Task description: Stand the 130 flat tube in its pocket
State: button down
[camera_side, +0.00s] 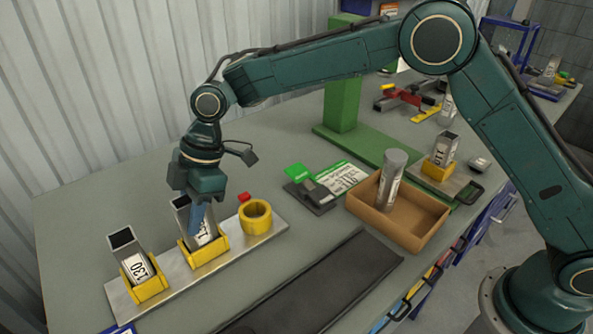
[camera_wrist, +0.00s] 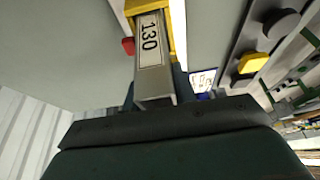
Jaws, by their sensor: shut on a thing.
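The 130 flat tube (camera_side: 207,232) is a grey metal tube with a white label, only partly readable in the side view. In the wrist view the tube (camera_wrist: 151,70) shows its 130 label. My gripper (camera_side: 197,212) is shut on its upper part, with one blue finger in front of it. Its lower end is inside the middle yellow pocket (camera_side: 208,254) of a metal plate. Yellow walls also show around the tube in the wrist view (camera_wrist: 179,30). Whether it touches the pocket floor is hidden.
Another tube labelled 130 (camera_side: 127,250) stands in the left yellow pocket (camera_side: 150,290). A round yellow holder (camera_side: 256,215) at right is empty. A small red block (camera_side: 244,197) lies behind. A cardboard tray (camera_side: 415,218) holds a round tube (camera_side: 390,178). A dark strip (camera_side: 320,285) lies in front.

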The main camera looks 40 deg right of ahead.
jog(key=shift+f, duration=0.65)
jog(key=c, duration=1)
grip_release()
jog(key=shift+c, duration=0.2)
jog(key=v, duration=1.3)
jog(key=shift+d+r, duration=0.2)
jog(key=shift+r, duration=0.1)
